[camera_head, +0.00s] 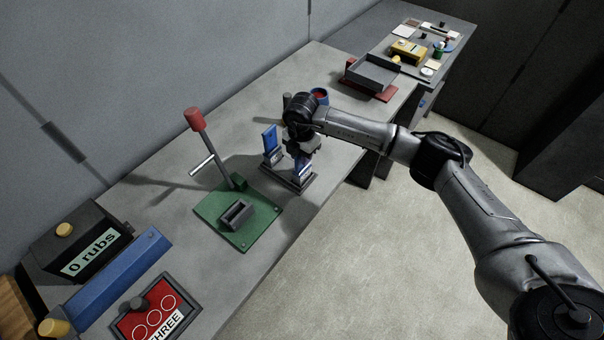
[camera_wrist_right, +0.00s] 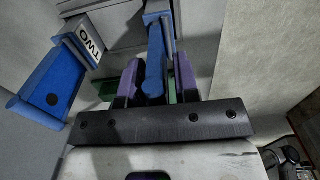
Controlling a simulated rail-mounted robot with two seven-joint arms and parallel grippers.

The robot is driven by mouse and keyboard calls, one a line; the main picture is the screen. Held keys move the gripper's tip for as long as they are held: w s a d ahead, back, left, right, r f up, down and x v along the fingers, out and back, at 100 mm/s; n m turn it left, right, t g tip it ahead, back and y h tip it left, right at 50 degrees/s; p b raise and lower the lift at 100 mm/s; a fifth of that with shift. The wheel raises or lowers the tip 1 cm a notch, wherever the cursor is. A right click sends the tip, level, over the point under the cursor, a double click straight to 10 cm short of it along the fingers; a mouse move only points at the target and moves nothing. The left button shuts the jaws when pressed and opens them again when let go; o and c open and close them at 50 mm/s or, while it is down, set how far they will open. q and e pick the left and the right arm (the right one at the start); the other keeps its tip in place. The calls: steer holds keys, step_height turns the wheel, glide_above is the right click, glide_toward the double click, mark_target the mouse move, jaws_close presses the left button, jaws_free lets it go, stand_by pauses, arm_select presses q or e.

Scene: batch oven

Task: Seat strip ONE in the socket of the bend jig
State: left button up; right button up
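The bend jig is a green plate (camera_head: 212,207) with a grey socket block (camera_head: 237,213) and a red-knobbed lever. The socket looks empty. Two blue strips stand upright in a dark rack (camera_head: 291,178) to its right. One strip (camera_head: 270,139) is labelled TWO in the right wrist view (camera_wrist_right: 50,82). My right gripper (camera_head: 303,153) is down over the other strip (camera_wrist_right: 155,62), whose label I cannot read. The purple fingers (camera_wrist_right: 157,82) stand either side of it, with a gap showing on one side, so they look open. My left gripper is out of view.
A box with a "0 rubs" display (camera_head: 90,255), a blue bar (camera_head: 118,270) and a red panel marked THREE (camera_head: 155,308) lie at lower left. A blue cup (camera_head: 319,97) and a grey tray (camera_head: 372,75) stand behind my right arm. Bench between rack and jig is clear.

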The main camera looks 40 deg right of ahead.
jaws_close()
steer(key=shift+r, duration=0.15)
stand_by(0.4)
